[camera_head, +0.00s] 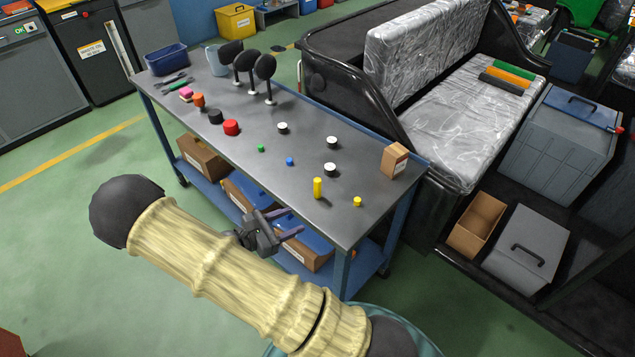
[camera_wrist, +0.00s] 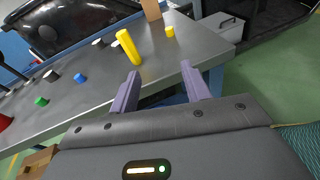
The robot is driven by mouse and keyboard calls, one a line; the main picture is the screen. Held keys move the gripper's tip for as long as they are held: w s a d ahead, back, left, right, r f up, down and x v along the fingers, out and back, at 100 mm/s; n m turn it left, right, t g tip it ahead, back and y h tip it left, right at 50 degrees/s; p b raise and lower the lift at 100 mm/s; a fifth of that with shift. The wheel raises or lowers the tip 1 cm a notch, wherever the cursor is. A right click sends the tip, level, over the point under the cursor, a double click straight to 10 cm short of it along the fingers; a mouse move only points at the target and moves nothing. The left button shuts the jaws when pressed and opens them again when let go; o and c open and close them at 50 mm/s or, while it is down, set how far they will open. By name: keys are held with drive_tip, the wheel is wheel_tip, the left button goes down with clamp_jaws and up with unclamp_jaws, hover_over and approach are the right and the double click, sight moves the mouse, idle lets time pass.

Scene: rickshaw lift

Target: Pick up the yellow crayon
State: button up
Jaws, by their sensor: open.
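The yellow crayon (camera_head: 318,188) stands upright on the grey workbench (camera_head: 275,183), near its front edge and toward the right end. It is a thick yellow cylinder, and it also shows in the wrist view (camera_wrist: 128,46), beyond my fingertips. A shorter yellow piece (camera_head: 357,202) stands to its right, also seen in the wrist view (camera_wrist: 170,31). My gripper (camera_head: 290,222) is open and empty, just off the bench's front edge. In the wrist view its two fingers (camera_wrist: 160,75) are spread apart, with the crayon ahead and slightly left of the gap between them.
Small green (camera_head: 261,148) and blue (camera_head: 290,161) pieces and several white-topped black pucks lie left of and behind the crayon. A cardboard box (camera_head: 394,160) stands at the bench's right end. Below is a blue shelf with boxes. A rickshaw seat (camera_head: 450,120) is behind.

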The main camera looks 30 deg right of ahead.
sight(317, 189)
drive_tip(key=w+n+t, duration=0.1)
drive_tip(key=w+a+n+t+h, duration=0.1)
drive_tip(key=w+a+n+t, duration=0.1)
drive_tip(key=t, duration=0.1)
drive_tip(key=shift+w+a+r, duration=0.1)
drive_tip(key=shift+a+r, duration=0.1)
drive_tip(key=shift+r, duration=0.05)
drive_tip(key=shift+p, duration=0.3)
drive_tip(key=p+x, duration=0.1)
drive_tip(key=x, duration=1.1)
drive_tip(key=shift+d+r+p, duration=0.15)
drive_tip(key=shift+d+p, duration=0.05)
drive_tip(key=shift+p, duration=0.2)
drive_tip(key=x, duration=0.1)
drive_tip(key=p+x, duration=0.1)
drive_tip(key=x, duration=0.3)
drive_tip(key=shift+s+d, duration=0.2)
drive_tip(key=shift+s, duration=0.1)
drive_tip(key=shift+r, duration=0.1)
